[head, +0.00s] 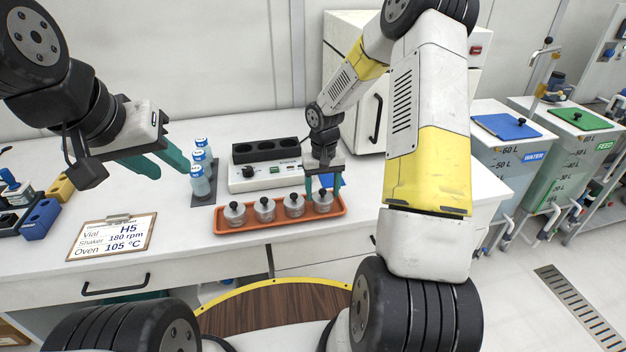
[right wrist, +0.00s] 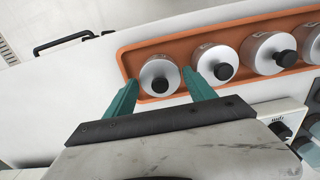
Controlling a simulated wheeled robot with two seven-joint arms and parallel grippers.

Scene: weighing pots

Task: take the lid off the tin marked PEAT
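Several silver tins with black-knobbed lids stand in a row in an orange tray (head: 275,226) on the bench. No marking on them is legible, so I cannot tell which is PEAT. My right gripper (head: 323,196) is above the rightmost tin (head: 323,207), its fingers pointing down. In the right wrist view this is the leftmost tin (right wrist: 160,68), lid and knob (right wrist: 160,85) showing between the two open teal fingers. The fingers look apart from the knob; their height against the lid is unclear. My left gripper (head: 170,170) is open and empty, left of the bottles.
A white scale-like device (head: 265,178) with a black holder stands behind the tray. Bottles (head: 200,178) are to its left. A clipboard (head: 115,238) reads H5, 180 rpm, 105 °C. A white cabinet (head: 350,100) stands behind my right arm. The bench between clipboard and tray is clear.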

